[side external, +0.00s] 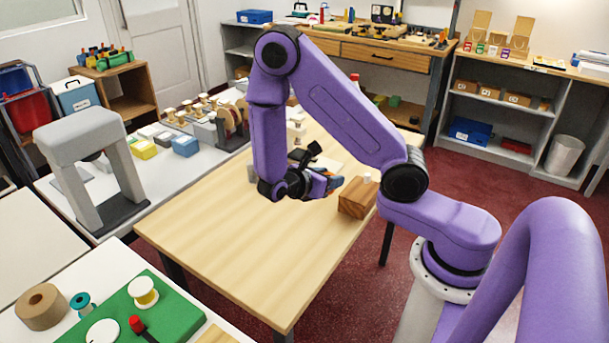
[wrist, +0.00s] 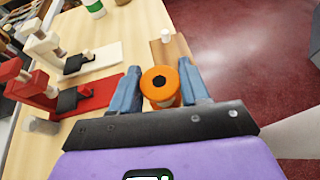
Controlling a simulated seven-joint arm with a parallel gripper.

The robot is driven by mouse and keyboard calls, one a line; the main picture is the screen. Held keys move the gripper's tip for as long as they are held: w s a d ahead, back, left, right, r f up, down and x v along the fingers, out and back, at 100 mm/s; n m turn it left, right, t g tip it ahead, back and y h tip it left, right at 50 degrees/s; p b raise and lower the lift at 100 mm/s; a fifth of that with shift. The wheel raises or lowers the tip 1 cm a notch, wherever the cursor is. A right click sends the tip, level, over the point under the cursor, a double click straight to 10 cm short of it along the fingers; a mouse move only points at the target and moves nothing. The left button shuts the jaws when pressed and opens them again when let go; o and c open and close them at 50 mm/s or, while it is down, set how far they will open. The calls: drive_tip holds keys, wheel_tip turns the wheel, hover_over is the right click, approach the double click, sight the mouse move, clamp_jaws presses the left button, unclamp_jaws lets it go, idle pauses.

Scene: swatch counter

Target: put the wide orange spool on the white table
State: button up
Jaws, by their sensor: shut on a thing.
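The wide orange spool (wrist: 160,93) is between the two blue fingers of my gripper (wrist: 159,79) in the wrist view. Its round orange end with a dark centre hole faces the camera. In the side external view my gripper (side external: 327,181) is over the light wood table, just left of a wooden block; the spool is mostly hidden there. A long white table (side external: 75,215) stands left of the wood table, with many things on it. Another white-topped table (side external: 45,270) is at the lower left.
The wooden block (side external: 356,197) with a white peg stands at the wood table's right edge; it also shows in the wrist view (wrist: 178,48). A red stand (wrist: 35,88) and a white stand (wrist: 45,45) are left of my gripper. The wood table's near part (side external: 245,235) is clear.

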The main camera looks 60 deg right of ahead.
drive_tip(key=w+d+f, duration=0.1)
drive_tip(key=w+f, duration=0.1)
drive_tip(key=w, duration=0.2)
drive_tip(key=w+d+f, duration=0.1)
drive_tip(key=w+f, duration=0.2)
drive_tip(key=w+d+f, duration=0.2)
drive_tip(key=w+f, duration=0.1)
drive_tip(key=w, duration=0.1)
drive_tip(key=shift+w+f, duration=0.2)
drive_tip(key=shift+w, duration=0.15)
drive_tip(key=shift+w+d+f, duration=0.15)
drive_tip(key=shift+w+f, duration=0.35)
drive_tip(key=shift+f, duration=0.1)
drive_tip(key=shift+w+d+f, duration=0.1)
drive_tip(key=shift+w+f, duration=0.15)
drive_tip(key=shift+f, duration=1.5)
drive_tip(key=shift+f, duration=0.1)
drive_tip(key=o, duration=1)
